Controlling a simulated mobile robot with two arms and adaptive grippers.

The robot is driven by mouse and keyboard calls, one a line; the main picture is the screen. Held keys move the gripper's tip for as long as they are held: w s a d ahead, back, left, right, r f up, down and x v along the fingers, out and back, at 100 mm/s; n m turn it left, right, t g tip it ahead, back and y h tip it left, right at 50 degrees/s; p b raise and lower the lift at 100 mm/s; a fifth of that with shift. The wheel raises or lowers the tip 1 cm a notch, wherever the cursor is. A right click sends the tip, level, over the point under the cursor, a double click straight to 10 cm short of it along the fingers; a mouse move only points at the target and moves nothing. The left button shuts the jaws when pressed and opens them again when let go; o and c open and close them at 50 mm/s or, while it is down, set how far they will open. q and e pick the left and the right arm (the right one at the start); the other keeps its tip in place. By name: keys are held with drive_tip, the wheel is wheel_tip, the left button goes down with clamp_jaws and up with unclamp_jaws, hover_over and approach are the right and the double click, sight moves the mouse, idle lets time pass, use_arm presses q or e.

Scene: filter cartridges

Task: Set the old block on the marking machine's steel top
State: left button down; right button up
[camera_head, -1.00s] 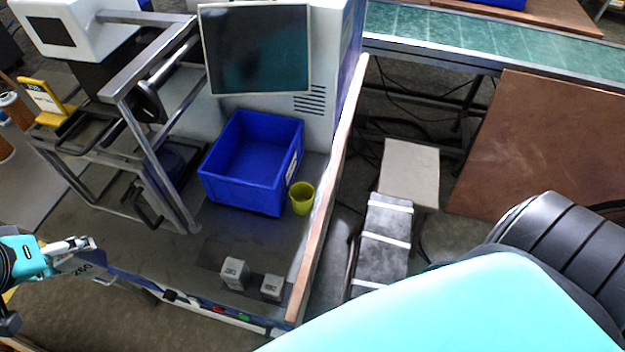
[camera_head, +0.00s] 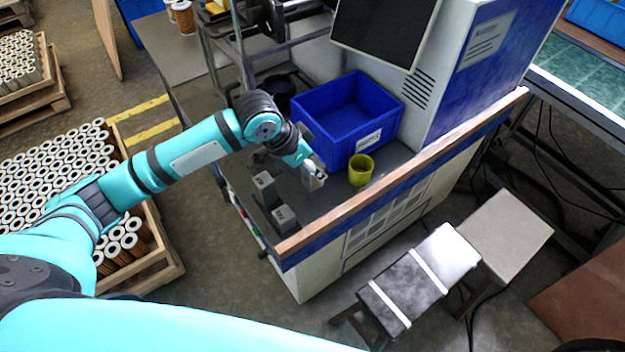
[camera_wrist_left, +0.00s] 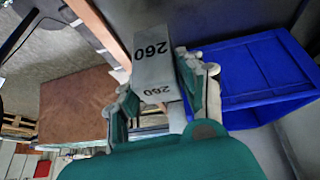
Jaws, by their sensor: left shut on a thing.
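My left gripper (camera_head: 305,168) is shut on a grey block (camera_head: 315,183) over the marking machine's steel top (camera_head: 326,202). In the left wrist view the block (camera_wrist_left: 153,65) reads "260" on two faces and sits between the fingers of the gripper (camera_wrist_left: 165,98). I cannot tell whether its underside touches the top. Two other grey blocks stand on the top left of the held one: a taller one (camera_head: 264,189) and a lower one (camera_head: 285,219). My right gripper is not in view.
A blue bin (camera_head: 347,112) stands just behind the gripper, with a yellow-green cup (camera_head: 361,170) right of the held block. A wood-topped rail (camera_head: 400,172) edges the machine's near right side. A dark screen (camera_head: 385,28) overhangs behind. Pallets of cartridges (camera_head: 60,170) lie at left.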

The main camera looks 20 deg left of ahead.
sight(314, 179)
use_arm(q)
drive_tip(key=f, duration=0.4)
drive_tip(key=shift+d+f, duration=0.2)
drive_tip(key=shift+f, duration=0.2)
drive_tip(key=c, duration=1.2)
unclamp_jaws()
drive_tip(key=shift+f, duration=0.15)
drive_tip(key=o, duration=0.4)
drive_tip(key=shift+s, duration=0.1)
drive_tip(key=shift+r, duration=0.2)
drive_tip(key=v, duration=1.2)
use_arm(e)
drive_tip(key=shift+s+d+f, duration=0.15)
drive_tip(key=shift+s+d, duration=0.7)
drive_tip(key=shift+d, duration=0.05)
